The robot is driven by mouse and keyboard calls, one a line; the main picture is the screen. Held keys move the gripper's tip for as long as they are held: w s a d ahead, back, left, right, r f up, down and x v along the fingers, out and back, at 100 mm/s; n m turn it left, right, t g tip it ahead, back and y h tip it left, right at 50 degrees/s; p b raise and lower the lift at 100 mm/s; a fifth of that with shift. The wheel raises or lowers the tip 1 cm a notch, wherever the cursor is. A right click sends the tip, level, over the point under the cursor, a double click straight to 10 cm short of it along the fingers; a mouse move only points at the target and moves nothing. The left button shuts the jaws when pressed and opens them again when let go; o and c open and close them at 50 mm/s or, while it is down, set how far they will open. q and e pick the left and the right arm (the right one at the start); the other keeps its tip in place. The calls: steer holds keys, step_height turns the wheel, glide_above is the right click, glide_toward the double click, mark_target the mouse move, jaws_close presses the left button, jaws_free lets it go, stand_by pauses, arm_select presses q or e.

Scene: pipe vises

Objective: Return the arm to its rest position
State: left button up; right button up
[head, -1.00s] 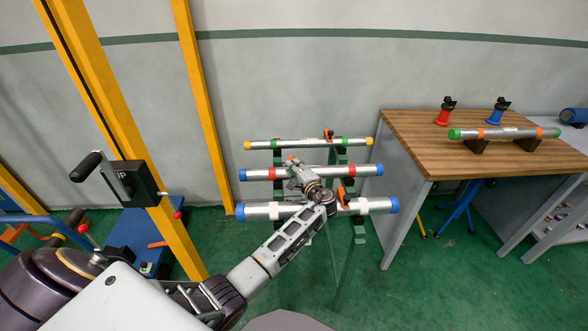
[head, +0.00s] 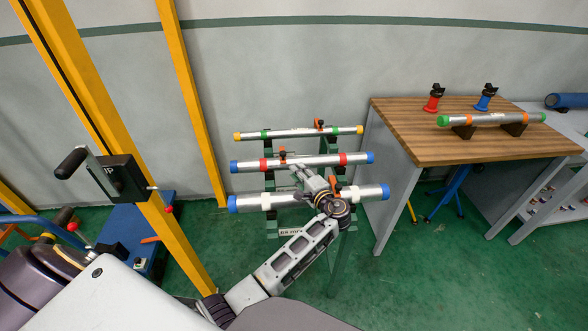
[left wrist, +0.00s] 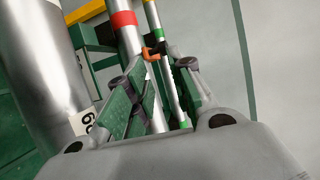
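My left gripper (head: 316,176) is open and empty in the head view. It overlaps the near pipes in the picture; I cannot tell its exact height above them. In the left wrist view, its two fingers (left wrist: 155,75) stand apart. Three pipes lie on a green rack (head: 272,228): the near one (head: 250,202) has blue caps and white bands, the middle one (head: 247,166) blue caps and red bands, the far one (head: 292,132) yellow caps and green bands. An orange clamp (left wrist: 152,52) shows beyond the fingers. My right gripper is not in view.
A wooden workbench (head: 415,140) at right holds a green-capped pipe (head: 490,120), a red stand (head: 432,103) and a blue stand (head: 485,100). Yellow posts (head: 192,105) and a black crank box (head: 122,178) stand at left. Green floor lies clear between rack and bench.

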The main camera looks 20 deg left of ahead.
arm_select(q)
steer(key=shift+s+d+r, duration=0.1)
steer(key=shift+s+d, duration=0.25)
steer(key=shift+d, duration=0.15)
stand_by(0.3)
